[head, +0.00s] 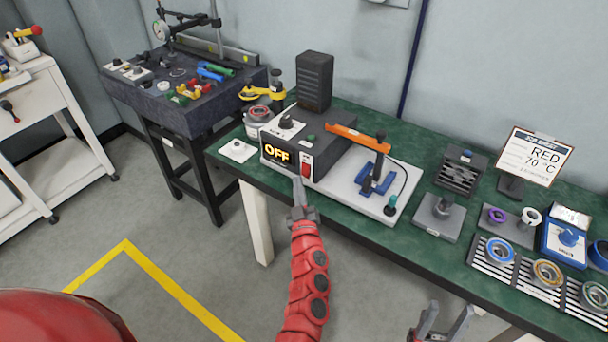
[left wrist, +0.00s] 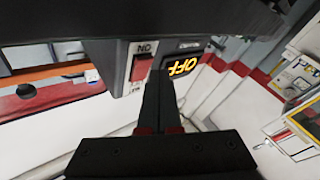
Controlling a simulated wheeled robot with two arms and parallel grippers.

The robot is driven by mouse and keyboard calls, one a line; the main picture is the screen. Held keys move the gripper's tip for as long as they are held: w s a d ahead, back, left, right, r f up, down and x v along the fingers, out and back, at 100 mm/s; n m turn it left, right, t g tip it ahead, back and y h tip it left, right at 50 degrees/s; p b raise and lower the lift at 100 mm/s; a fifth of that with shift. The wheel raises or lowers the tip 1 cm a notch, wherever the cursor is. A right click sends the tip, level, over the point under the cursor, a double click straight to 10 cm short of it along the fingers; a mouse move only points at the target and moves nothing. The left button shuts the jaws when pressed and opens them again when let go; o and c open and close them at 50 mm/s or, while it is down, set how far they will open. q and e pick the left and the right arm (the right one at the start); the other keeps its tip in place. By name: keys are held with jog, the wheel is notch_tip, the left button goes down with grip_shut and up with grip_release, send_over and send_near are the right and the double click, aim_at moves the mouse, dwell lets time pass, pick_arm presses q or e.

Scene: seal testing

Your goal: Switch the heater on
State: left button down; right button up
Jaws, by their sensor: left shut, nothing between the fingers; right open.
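The heater (head: 333,150) is a dark box on the green bench, with a lit yellow OFF display (head: 277,153) and a red rocker switch (head: 307,167) on its front face. In the left wrist view the red switch (left wrist: 142,68) and the OFF display (left wrist: 183,67) show close up. My left gripper (head: 298,184) is shut and empty, just in front of and below the switch. Its fingertips also show in the left wrist view (left wrist: 159,76), beside the switch; I cannot tell whether they touch it. My right gripper (head: 440,325) is open and empty at the bottom edge, away from the heater.
A press with an orange arm (head: 358,138) stands right of the heater on a light base plate. A white tile (head: 237,151) lies left. Floor in front is clear.

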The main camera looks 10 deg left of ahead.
pick_arm(q)
jog(key=shift+w+d, duration=0.1)
jog(key=shift+w, duration=0.25)
jog(key=shift+w+d+f, duration=0.1)
jog(key=shift+w+d, duration=0.05)
jog(key=shift+w, duration=0.15)
dwell(0.5)
jog(key=shift+s+a, duration=0.25)
jog(key=shift+s, duration=0.5)
jog(key=shift+s+a+r+p, duration=0.2)
jog(key=shift+s+a, duration=0.1)
jog(key=shift+s, duration=0.45)
jog(key=shift+s+a+r+p, duration=0.1)
jog(key=shift+s+a+p, duration=0.15)
jog(key=shift+s, duration=0.55)
jog(key=shift+s+a+r+p, duration=0.15)
jog(key=shift+s+a, duration=0.15)
jog(key=shift+s, duration=0.45)
